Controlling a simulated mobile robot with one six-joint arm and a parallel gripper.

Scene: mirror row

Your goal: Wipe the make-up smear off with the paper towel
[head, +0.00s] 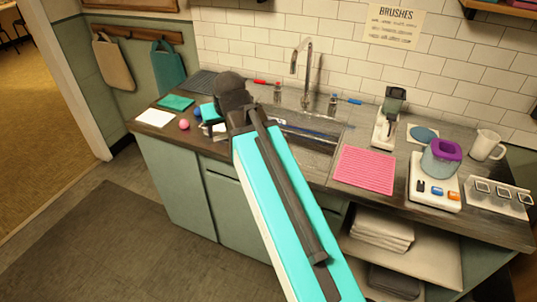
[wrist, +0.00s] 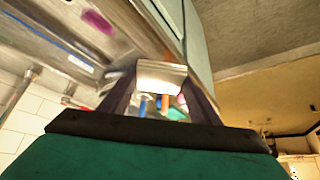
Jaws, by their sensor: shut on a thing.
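My gripper (wrist: 160,88) is shut on a white folded piece that looks like the paper towel (wrist: 161,72), held between its dark fingers in the wrist view. A magenta make-up smear (wrist: 97,21) shows on a shiny grey surface at the upper left of the wrist view, apart from the towel. In the head view my gripper (head: 210,116) is over the left part of the counter, mostly hidden behind my own arm. The smear cannot be made out there, and the towel is not clear.
The sink (head: 305,138) with its tap (head: 309,70) is right of my gripper. A pink ball (head: 184,124), a white sheet (head: 155,117) and a teal cloth (head: 176,102) lie at the counter's left. A pink mat (head: 364,170) and a purple-topped container (head: 441,157) are farther right.

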